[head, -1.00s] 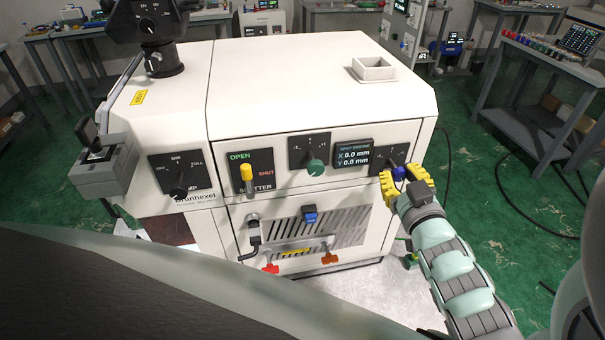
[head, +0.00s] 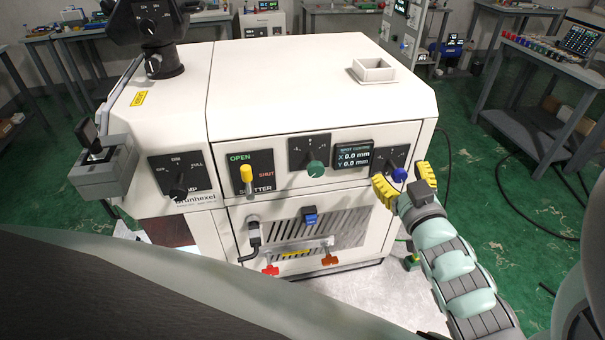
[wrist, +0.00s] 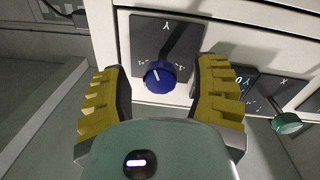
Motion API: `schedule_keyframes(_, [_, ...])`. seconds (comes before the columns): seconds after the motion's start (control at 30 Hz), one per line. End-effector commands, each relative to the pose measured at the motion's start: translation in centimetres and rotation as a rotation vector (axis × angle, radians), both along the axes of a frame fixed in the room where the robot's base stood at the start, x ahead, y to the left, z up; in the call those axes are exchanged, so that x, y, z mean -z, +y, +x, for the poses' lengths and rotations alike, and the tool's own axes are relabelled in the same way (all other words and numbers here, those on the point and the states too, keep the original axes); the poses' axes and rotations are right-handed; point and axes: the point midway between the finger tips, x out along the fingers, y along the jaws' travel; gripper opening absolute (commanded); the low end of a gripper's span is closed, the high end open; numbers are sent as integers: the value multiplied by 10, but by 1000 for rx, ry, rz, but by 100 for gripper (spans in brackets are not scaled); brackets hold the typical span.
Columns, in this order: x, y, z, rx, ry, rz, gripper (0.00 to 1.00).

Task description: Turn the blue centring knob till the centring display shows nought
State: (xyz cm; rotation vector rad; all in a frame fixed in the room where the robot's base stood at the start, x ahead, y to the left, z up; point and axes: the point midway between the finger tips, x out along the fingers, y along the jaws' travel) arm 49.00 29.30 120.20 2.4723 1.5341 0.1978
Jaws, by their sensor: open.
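The blue knob (head: 399,175) sits on a dark dial plate at the right end of the white machine's front. It also shows in the wrist view (wrist: 160,77) between my yellow finger pads, with a gap on both sides. My gripper (head: 405,184) is open around the blue knob, apart from it. The centring display (head: 352,157) left of the knob reads X 0.0 mm and Y 0.0 mm. In the wrist view the knob's plate carries the letter Y.
A green knob (head: 315,169) sits left of the display, with a yellow shutter lever (head: 246,174) further left. Below are a blue latch (head: 310,216) and red (head: 270,270) and orange (head: 329,258) handles. Green floor is clear to the right, with a black cable.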

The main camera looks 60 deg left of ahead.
Motion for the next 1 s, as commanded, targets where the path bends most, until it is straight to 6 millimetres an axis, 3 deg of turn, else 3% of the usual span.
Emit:
schedule_keyframes(0.6, [-83, -1, 1, 2, -5, 6, 61])
schedule_keyframes(1.0, [-96, -1, 0, 3, 3, -1, 61])
